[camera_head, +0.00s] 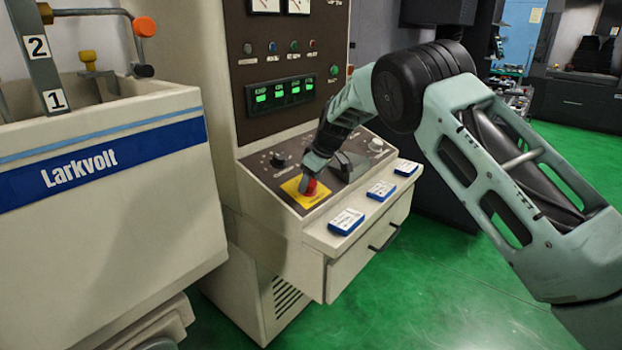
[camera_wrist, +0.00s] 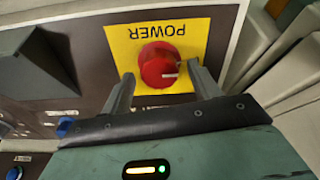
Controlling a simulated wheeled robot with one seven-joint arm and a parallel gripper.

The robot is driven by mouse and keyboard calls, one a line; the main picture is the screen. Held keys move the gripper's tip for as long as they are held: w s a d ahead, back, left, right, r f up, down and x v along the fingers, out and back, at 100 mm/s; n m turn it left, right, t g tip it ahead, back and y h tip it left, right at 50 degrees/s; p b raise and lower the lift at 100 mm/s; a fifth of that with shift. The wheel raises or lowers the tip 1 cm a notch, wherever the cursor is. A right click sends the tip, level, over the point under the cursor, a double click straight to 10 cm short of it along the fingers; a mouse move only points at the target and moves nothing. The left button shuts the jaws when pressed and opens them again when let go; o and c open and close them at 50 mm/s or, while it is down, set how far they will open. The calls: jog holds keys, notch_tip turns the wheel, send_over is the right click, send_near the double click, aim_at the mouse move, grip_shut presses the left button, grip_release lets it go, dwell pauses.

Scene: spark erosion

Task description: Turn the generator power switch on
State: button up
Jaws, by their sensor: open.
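The generator power switch is a round red knob (camera_wrist: 158,65) on a yellow plate (camera_wrist: 193,40) marked POWER, which appears upside down in the wrist view. A white mark on the knob points to the right in that view. In the head view the red knob (camera_head: 309,187) sits at the left of the sloped control panel, partly hidden by my gripper. My gripper (camera_wrist: 160,80) is open, with one finger on each side of the knob's near edge. I cannot tell whether the fingers touch it. My gripper also shows in the head view (camera_head: 308,180).
The generator cabinet (camera_head: 237,100) has green displays (camera_head: 283,93) above the panel. Blue-edged blocks (camera_head: 346,221) lie on the front ledge. A Larkvolt tank (camera_head: 110,210) stands at left. Green floor (camera_head: 430,290) is clear.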

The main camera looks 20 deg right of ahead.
jog(key=c, duration=1)
jog(key=shift+o, duration=0.2)
jog(key=shift+m, duration=0.4)
jog(key=m, duration=0.3)
jog(key=shift+m, duration=0.4)
jog(key=m, duration=0.4)
jog(key=shift+r+m, duration=0.1)
jog(key=shift+m, duration=0.2)
jog(key=m+p, duration=0.1)
jog(key=m, duration=0.3)
jog(key=shift+d+h, duration=0.15)
jog(key=shift+h, duration=0.15)
jog(key=m+p, duration=0.1)
jog(key=m, duration=0.3)
jog(key=shift+m, duration=0.3)
